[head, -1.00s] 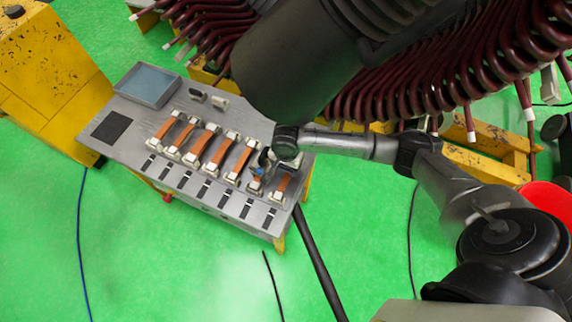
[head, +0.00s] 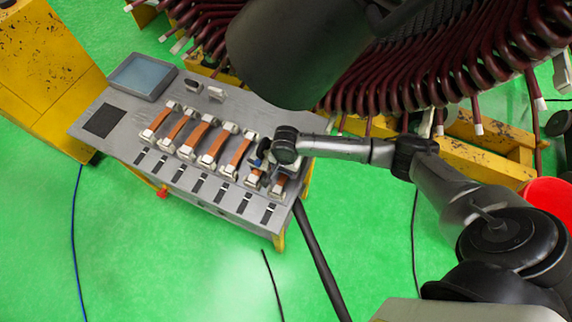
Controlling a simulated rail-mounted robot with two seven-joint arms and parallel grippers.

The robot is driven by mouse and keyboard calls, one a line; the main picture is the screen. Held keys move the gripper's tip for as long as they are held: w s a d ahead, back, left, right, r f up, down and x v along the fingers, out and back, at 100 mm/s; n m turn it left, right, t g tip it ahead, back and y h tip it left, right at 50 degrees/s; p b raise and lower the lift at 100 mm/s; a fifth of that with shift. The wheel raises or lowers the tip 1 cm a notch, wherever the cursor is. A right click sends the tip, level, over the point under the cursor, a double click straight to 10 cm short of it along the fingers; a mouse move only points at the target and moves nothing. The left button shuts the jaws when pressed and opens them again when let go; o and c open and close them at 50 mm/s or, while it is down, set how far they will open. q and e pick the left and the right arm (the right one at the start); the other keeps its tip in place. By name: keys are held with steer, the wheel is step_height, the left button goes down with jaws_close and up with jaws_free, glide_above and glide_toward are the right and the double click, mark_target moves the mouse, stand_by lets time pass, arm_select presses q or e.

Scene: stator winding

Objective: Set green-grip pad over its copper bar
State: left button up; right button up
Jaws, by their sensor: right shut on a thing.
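Several orange copper bars (head: 212,145) lie in a row between pale end blocks on a grey bench (head: 92,142). My right gripper (head: 262,163) is over the right end of this row, close to the last two bars. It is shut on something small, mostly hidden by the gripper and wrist. A small blue spot shows at the fingers. I cannot make out a green grip, nor whether the held thing touches a bar. The rightmost bar (head: 279,187) is partly covered by the gripper. My left gripper is not in view.
Black-and-white strips (head: 201,189) line the bench front. A blue-grey tray (head: 143,77) and a dark pad (head: 104,120) are at its left. Dark red coils (head: 450,80) hang behind. A large black cylinder (head: 290,55) overhangs the bench's back.

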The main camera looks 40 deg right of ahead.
steer(key=shift+f, duration=0.35)
steer(key=o, duration=1)
step_height(320, 180, up, 6)
steer(key=shift+r, duration=0.75)
